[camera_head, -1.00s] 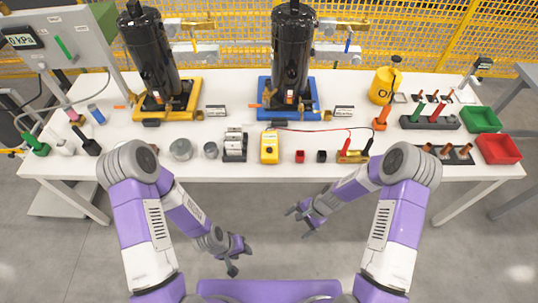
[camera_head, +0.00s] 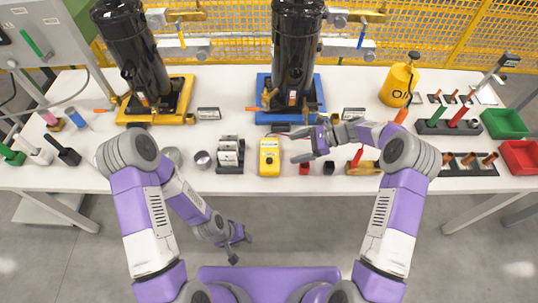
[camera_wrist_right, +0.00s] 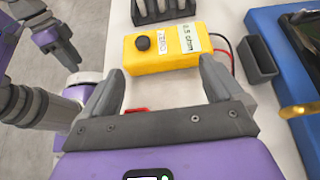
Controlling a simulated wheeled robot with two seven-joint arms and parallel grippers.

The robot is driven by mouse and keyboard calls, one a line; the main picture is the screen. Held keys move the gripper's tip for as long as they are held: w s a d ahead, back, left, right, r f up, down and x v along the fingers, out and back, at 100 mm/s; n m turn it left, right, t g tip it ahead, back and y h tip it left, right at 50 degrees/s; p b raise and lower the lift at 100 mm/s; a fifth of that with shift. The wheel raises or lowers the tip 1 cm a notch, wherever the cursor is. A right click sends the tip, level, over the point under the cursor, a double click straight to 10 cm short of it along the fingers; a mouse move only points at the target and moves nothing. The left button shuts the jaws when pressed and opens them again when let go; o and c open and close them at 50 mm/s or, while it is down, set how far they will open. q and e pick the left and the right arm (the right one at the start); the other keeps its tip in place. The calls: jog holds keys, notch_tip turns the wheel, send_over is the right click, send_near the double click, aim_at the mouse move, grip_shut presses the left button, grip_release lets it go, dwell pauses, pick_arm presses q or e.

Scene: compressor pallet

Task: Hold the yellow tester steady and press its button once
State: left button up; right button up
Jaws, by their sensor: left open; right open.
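The yellow tester (camera_head: 269,157) lies near the front edge of the white table.
A red lead (camera_wrist_right: 225,50) runs from the tester.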

aim_at(277, 153)
jog(key=shift+w+a+f, duration=0.1)
jog(key=shift+w+f, duration=0.4)
jog(key=shift+f, duration=0.25)
jog(key=shift+s+a+f+b, duration=0.15)
jog(key=shift+a+b, duration=0.3)
jog(key=shift+a, duration=0.05)
jog(key=b+x, duration=0.2)
jog(key=x, duration=0.5)
jog(key=shift+a+f, duration=0.25)
jog(key=shift+a, duration=0.05)
pick_arm(q)
jog(key=shift+w+f+b, duration=0.2)
jog(key=shift+f, duration=0.9)
jog(key=shift+w+f+b, duration=0.2)
jog(key=shift+f, duration=0.85)
pick_arm(e)
jog(key=shift+a+f, duration=0.15)
jog(key=shift+a, duration=0.35)
grip_shut()
jog(key=c, duration=1.7)
grip_release()
jog(key=shift+c, duration=0.2)
